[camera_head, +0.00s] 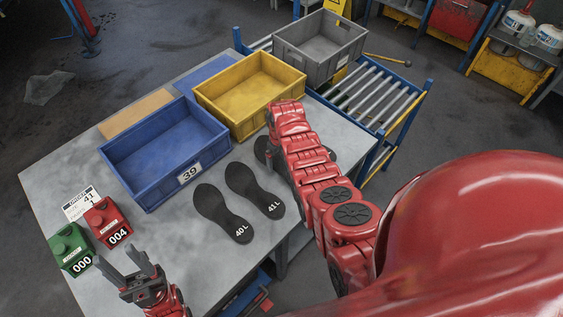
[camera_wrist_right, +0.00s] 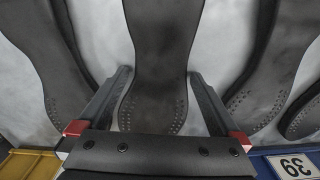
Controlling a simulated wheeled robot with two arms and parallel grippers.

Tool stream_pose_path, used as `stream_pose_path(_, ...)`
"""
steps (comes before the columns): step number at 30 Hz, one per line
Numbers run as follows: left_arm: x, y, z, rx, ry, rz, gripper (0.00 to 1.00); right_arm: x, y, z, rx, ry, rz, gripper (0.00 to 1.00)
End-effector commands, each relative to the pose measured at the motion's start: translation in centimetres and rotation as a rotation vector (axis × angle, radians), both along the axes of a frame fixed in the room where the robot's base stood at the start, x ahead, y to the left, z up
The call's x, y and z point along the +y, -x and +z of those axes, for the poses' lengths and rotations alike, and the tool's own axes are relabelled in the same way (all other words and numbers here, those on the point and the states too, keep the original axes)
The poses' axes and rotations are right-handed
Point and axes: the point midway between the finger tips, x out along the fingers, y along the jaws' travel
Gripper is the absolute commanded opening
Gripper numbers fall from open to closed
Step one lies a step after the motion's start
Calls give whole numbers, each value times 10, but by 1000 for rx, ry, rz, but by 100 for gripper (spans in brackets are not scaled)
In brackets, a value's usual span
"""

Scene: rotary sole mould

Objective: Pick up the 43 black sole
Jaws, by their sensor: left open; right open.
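Black soles lie on the grey table. Two are readable in the head view, marked 40 L (camera_head: 222,212) and 41 L (camera_head: 254,190). Dark sole edges show on both sides of my right arm, at its left (camera_head: 261,150) and right; the arm hides the rest and no 43 is legible. In the right wrist view my right gripper (camera_wrist_right: 160,78) is open, its fingers on either side of a black sole's narrowing end (camera_wrist_right: 158,50). I cannot tell whether they touch it. My left gripper (camera_head: 121,258) is open and empty over the table's near left part.
A blue crate (camera_head: 150,185) labelled 39 and a yellow crate (camera_head: 235,120) stand behind the soles. Red (camera_head: 107,222) and green (camera_head: 72,248) counters and a card marked 41 (camera_head: 80,203) are at left.

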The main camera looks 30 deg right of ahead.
Motion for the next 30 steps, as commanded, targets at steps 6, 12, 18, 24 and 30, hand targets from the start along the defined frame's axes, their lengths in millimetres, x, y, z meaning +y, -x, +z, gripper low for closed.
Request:
stream_pose_path(6, 0, 0, 0, 0, 0, 0, 50, 0, 0, -1, -1, 1, 0, 100)
stream_pose_path(12, 0, 0, 0, 0, 0, 0, 50, 0, 0, -1, -1, 1, 0, 69)
stream_pose_path(18, 0, 0, 0, 0, 0, 0, 50, 0, 0, -1, -1, 1, 0, 33)
stream_pose_path(24, 0, 0, 0, 0, 0, 0, 50, 0, 0, 0, -1, 1, 0, 22)
stream_pose_path(30, 0, 0, -1, 0, 0, 0, 50, 0, 0, 0, 0, 0, 0, 21)
